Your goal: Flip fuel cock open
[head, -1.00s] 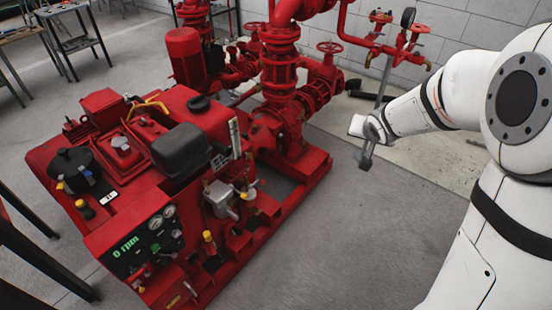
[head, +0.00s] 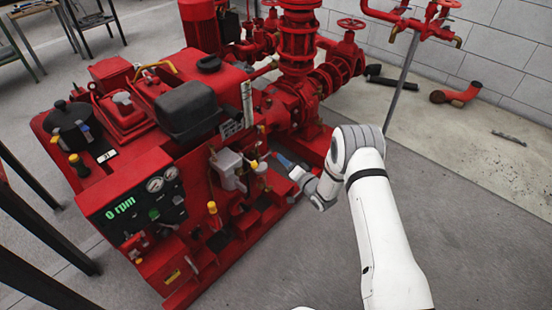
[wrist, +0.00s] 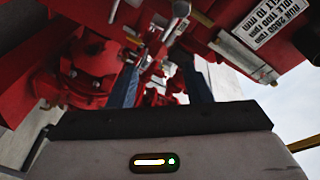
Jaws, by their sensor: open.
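The red pumpset engine (head: 130,155) fills the left and middle of the head view. A small lever with a yellow tip (head: 254,164), which looks like the fuel cock, sits on its near right side beside a grey box (head: 228,168). My gripper (head: 283,160) is just right of that lever, its bluish fingers pointing toward the engine, apparently apart from it. In the wrist view my gripper (wrist: 162,82) has its two fingers spread, with small metal and red fittings showing between and beyond them. I cannot tell which of these fittings is the cock, nor its exact handle angle.
A control panel (head: 150,210) reading 0 rpm is at the engine's front. Red pump pipework (head: 298,60) rises behind. A white instruction plate (wrist: 268,22) shows in the wrist view.

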